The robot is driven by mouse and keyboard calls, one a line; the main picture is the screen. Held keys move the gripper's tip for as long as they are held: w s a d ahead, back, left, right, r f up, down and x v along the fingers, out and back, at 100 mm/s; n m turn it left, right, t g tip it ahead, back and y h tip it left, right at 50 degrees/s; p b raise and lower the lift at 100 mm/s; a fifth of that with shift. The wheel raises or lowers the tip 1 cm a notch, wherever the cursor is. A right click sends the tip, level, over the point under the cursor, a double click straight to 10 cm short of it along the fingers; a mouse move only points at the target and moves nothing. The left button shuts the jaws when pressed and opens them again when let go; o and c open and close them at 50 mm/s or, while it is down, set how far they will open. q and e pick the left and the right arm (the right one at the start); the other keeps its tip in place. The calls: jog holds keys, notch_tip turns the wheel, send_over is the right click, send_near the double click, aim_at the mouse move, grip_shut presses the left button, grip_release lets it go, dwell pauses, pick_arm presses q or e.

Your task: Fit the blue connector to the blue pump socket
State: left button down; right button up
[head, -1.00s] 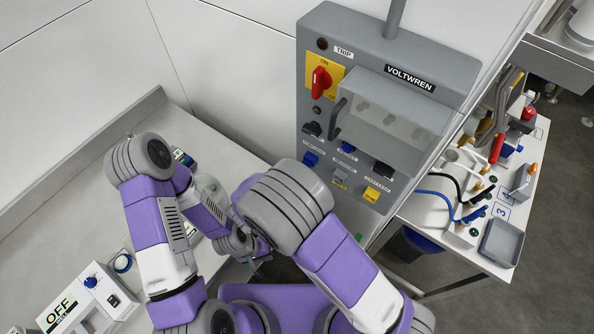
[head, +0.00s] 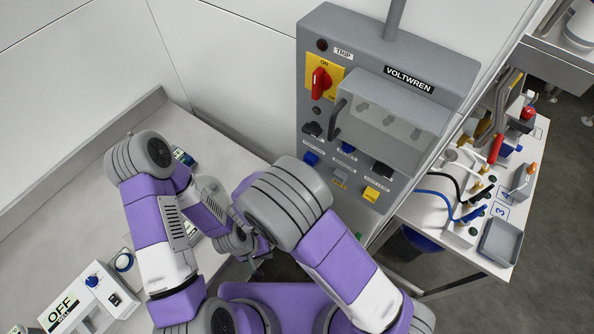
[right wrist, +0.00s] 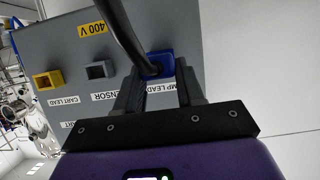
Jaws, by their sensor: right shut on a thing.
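The blue pump socket (head: 310,159) is at the lower left of the grey panel's face in the head view, just above my right arm's joint. In the right wrist view my right gripper (right wrist: 160,84) is shut, its fingers pointing at the panel. A blue body, the blue connector (right wrist: 163,62), shows at its fingertips with a thick black cable running to it. It lies over the pump label's socket place; I cannot tell whether it is seated or only in front. My right gripper is hidden in the head view. My left gripper (head: 260,250) is low in the middle, partly hidden.
The panel (head: 440,107) also carries a grey socket (right wrist: 100,70) and a yellow socket (right wrist: 47,80) beside the blue one. A white table (head: 480,255) with cables and a grey tray (head: 500,242) stands right. A control box (head: 85,300) sits lower left.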

jog(key=shift+w+d, duration=0.75)
jog(key=shift+w, duration=0.2)
dwell(0.3)
jog(key=o, duration=1.1)
jog(key=shift+w, duration=0.1)
